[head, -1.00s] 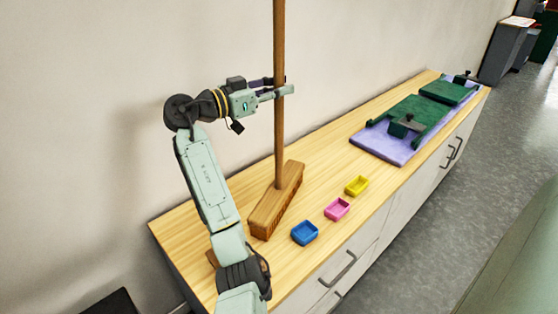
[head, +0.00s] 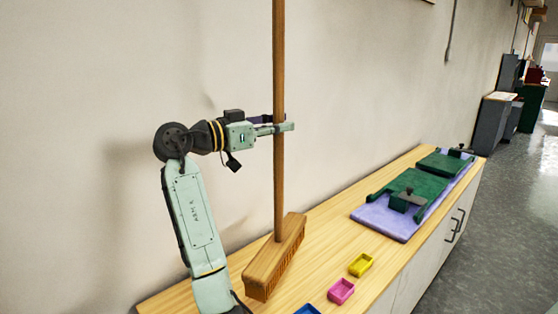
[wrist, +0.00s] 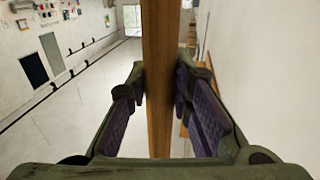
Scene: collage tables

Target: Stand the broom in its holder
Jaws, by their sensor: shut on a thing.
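The broom has a long upright wooden handle (head: 278,185) and a brown block-shaped brush head (head: 275,258) with bristles below. My gripper (head: 280,124) is shut on the handle well above the head, with one finger on each side. In the wrist view the handle (wrist: 160,120) runs upright between the purple-padded fingers. The brush head is at the counter, close to the wall; I cannot tell if it touches the top or hangs just above. I cannot make out a broom holder in these frames.
The wooden counter (head: 322,262) runs along the wall. A yellow tray (head: 361,264), a pink tray (head: 341,291) and a partly cut-off blue tray (head: 307,309) lie right of the broom. Green fixtures (head: 410,192) lie on a purple mat (head: 378,217) farther along.

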